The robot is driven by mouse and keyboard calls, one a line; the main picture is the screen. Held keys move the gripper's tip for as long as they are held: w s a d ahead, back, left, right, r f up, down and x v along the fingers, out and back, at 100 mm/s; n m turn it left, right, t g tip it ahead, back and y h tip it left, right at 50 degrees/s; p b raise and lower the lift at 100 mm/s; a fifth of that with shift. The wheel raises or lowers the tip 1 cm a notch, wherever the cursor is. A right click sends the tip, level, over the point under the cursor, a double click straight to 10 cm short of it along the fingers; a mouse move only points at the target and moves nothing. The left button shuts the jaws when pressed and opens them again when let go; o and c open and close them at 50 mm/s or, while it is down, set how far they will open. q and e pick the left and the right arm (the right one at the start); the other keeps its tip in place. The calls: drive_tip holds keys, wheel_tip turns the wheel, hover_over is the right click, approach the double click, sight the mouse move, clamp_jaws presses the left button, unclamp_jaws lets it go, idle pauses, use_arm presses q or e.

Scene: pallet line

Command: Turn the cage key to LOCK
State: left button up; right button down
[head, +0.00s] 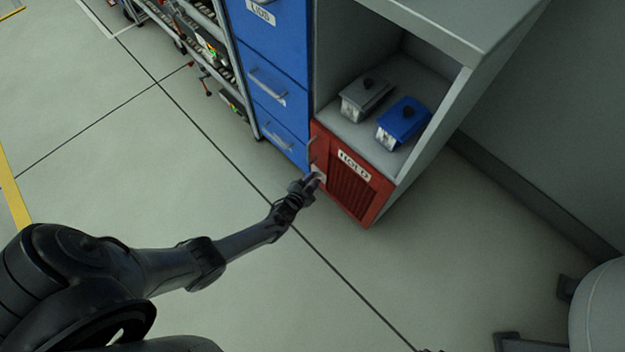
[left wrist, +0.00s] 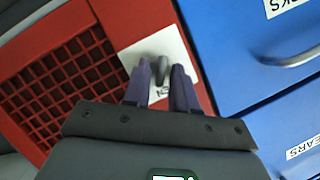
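The red cage (head: 352,208) with a HOLD label is the low door at the bottom of the grey cabinet in the head view. In the left wrist view its grille (left wrist: 62,88) fills the left side. A dark grey key (left wrist: 159,70) stands out from a white plate (left wrist: 140,50) beside the grille. The plate's lettering is mostly hidden. My left gripper (left wrist: 161,70) is at the plate, its two fingers apart on either side of the key. I cannot tell whether either finger touches it. In the head view my left gripper (head: 313,181) reaches the cage's left edge. My right gripper is not in view.
Blue drawers (head: 268,75) with bar handles stand left of the cage. On the shelf above the cage sit a grey-lidded container (head: 367,98) and a blue-lidded container (head: 403,122). A rack (head: 205,50) stands at the upper left. The floor in front is clear.

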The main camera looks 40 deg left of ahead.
use_arm(q)
drive_tip(key=shift+o, duration=0.4)
drive_tip(key=shift+r, duration=0.1)
drive_tip(key=shift+s+r+p, duration=0.3)
drive_tip(key=shift+s+p, duration=0.15)
drive_tip(key=shift+p, duration=0.1)
drive_tip(key=p+v, duration=0.5)
drive_tip(key=v, duration=0.4)
drive_tip(key=shift+s+p, duration=0.35)
drive_tip(key=shift+p, duration=0.05)
drive_tip(key=shift+d+f, duration=0.1)
